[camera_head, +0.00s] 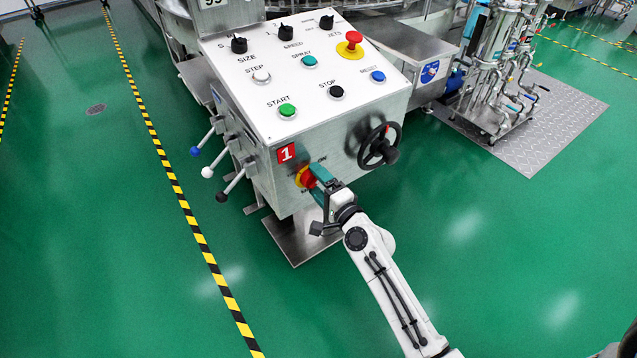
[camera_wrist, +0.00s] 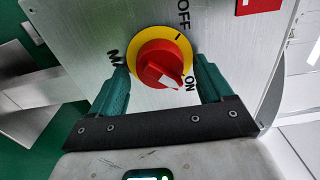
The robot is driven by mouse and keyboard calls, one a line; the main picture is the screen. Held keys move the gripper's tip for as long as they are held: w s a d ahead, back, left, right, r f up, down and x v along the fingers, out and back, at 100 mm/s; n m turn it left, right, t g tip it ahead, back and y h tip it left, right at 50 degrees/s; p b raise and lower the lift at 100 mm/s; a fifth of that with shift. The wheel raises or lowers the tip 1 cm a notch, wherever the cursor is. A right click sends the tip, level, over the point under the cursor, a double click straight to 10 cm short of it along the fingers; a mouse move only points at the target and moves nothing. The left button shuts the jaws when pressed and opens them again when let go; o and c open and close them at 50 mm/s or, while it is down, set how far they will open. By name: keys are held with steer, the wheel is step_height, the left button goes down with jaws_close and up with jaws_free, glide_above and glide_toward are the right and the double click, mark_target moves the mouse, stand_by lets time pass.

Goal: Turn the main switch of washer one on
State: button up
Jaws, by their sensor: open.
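The main switch is a red knob on a yellow round plate, on the front of washer one, right beside the red "1" label (camera_head: 287,153). In the head view the switch (camera_head: 304,177) is partly covered by my gripper (camera_head: 319,172). In the wrist view the red knob (camera_wrist: 158,62) shows between the two teal fingers of my gripper (camera_wrist: 161,68). The gripper is open, one finger on each side of the knob. The knob's white mark points to the lower right, toward the word ON. OFF is printed above the plate. Whether the fingers touch the knob cannot be told.
A black handwheel (camera_head: 378,147) sits to the right on the same front panel. Three levers with blue, white and black (camera_head: 222,196) ends stick out on the left. The sloped top panel (camera_head: 300,78) carries buttons and knobs.

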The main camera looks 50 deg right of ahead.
steer(key=b+v, duration=0.1)
steer(key=v, duration=0.9)
steer(key=shift+s, duration=0.4)
steer(key=shift+a, duration=0.1)
